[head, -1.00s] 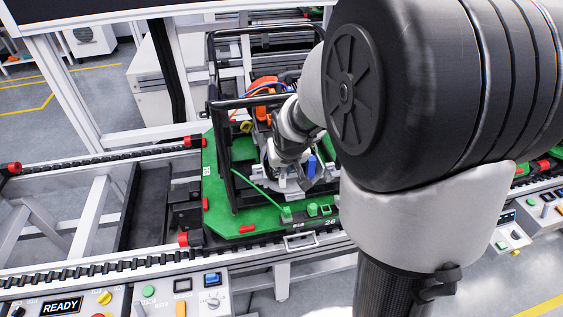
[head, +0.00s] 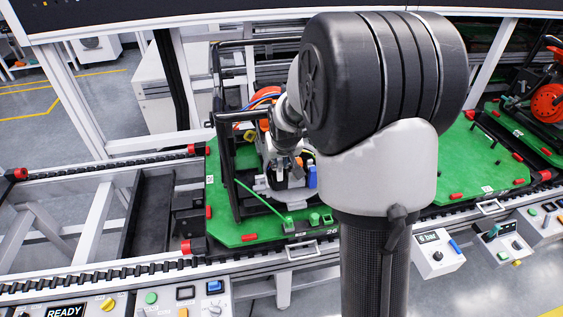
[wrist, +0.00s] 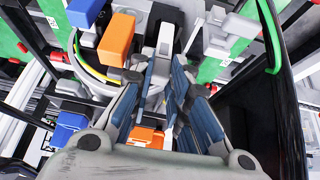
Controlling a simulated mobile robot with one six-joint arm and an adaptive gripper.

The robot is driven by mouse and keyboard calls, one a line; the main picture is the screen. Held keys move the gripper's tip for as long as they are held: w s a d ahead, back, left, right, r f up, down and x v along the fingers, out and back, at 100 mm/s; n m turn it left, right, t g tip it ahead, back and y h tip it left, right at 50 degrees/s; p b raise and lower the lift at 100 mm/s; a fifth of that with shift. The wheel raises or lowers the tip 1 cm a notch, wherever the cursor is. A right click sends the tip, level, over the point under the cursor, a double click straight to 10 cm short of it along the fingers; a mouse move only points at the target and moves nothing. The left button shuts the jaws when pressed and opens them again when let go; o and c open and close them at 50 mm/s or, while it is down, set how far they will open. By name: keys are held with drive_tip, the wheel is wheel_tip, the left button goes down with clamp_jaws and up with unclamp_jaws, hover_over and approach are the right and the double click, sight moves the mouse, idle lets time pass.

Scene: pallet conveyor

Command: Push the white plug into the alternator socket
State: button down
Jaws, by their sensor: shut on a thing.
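My gripper (wrist: 168,72) points into the black-framed unit, its blue-grey fingers close together. They are shut on a small white piece (wrist: 165,40), which looks like the white plug; the fingers cover part of it. In the head view my gripper (head: 285,163) is low inside the frame, above the grey parts, and the plug cannot be made out there. The alternator socket cannot be told apart for certain, nor whether the plug touches it. An orange block (wrist: 117,38) and a blue block (wrist: 85,13) are left of the fingertips in the wrist view.
The unit stands on a green pallet (head: 228,228) on the conveyor. Its black tubular frame (head: 232,185) surrounds the work area closely. A blue part (head: 312,177) is right of my gripper. Control boxes line the near edge.

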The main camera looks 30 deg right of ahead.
sight(280, 163)
drive_tip(key=shift+w+d, duration=0.25)
drive_tip(key=shift+w, duration=0.65)
drive_tip(key=shift+f, duration=0.55)
drive_tip(key=shift+s+a+f+b, duration=0.1)
drive_tip(key=shift+s+f+b, duration=0.15)
drive_tip(key=shift+f+b, duration=0.25)
drive_tip(key=shift+s+a+f+b, duration=0.1)
drive_tip(key=shift+s+f+b, duration=0.2)
drive_tip(key=shift+f, duration=0.2)
drive_tip(key=shift+w+d+f+b, duration=0.2)
drive_tip(key=shift+w+f+b, duration=0.2)
drive_tip(key=shift+w+f, duration=0.2)
drive_tip(key=shift+s+r, duration=0.1)
drive_tip(key=shift+s, duration=0.05)
drive_tip(key=shift+r, duration=0.1)
drive_tip(key=c, duration=1.4)
unclamp_jaws()
drive_tip(key=shift+w, duration=0.2)
drive_tip(key=shift+c, duration=0.2)
